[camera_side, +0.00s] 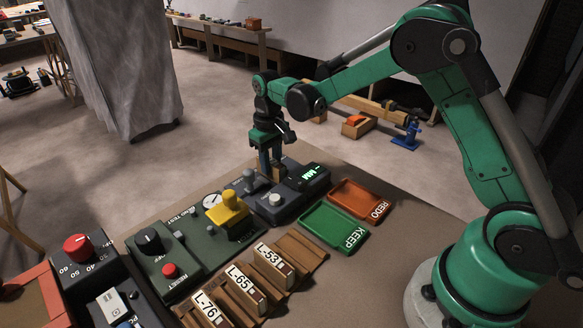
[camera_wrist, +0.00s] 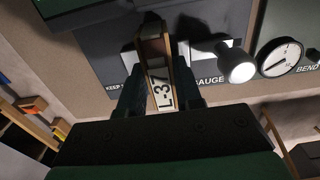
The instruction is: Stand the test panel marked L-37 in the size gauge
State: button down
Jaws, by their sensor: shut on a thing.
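The test panel marked L-37 (camera_wrist: 160,92) is a thin wooden-edged piece with a white label, held between my gripper's fingers in the wrist view. My gripper (camera_side: 270,168) is shut on it, pointing down over the size gauge (camera_side: 268,210). The size gauge is a dark grey unit with a lit green display and a pale round knob. In the wrist view the panel's far end is over the gauge's face (camera_wrist: 100,52), near a pale strip. In the side view the fingers mostly hide the panel. I cannot tell whether it touches the gauge.
A wooden rack (camera_side: 283,295) holds panels L-53 (camera_side: 274,261), L-65 (camera_side: 245,287) and L-76 (camera_side: 212,310). A green KEEP tray (camera_side: 333,226) and an orange REDO tray (camera_side: 361,198) lie right of the gauge. The bend tester (camera_side: 190,250) with its yellow block (camera_side: 228,209) stands left of it.

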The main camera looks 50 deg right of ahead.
jog(key=shift+f, duration=0.35)
jog(key=c, duration=0.5)
grip_release()
notch_tip(320, 180, up, 6)
jog(key=shift+s+f, duration=0.1)
jog(key=shift+s+a+r+t, duration=0.5)
jog(key=shift+s+r+t, duration=0.6)
jog(key=shift+s, duration=1.35)
jog(key=shift+s+a+r+t, duration=0.5)
jog(key=shift+s+r+t, duration=0.6)
jog(key=shift+s, duration=1.3)
jog(key=shift+s+a+r+t, duration=0.6)
jog(key=shift+s+t, duration=0.8)
jog(key=shift+s, duration=1.05)
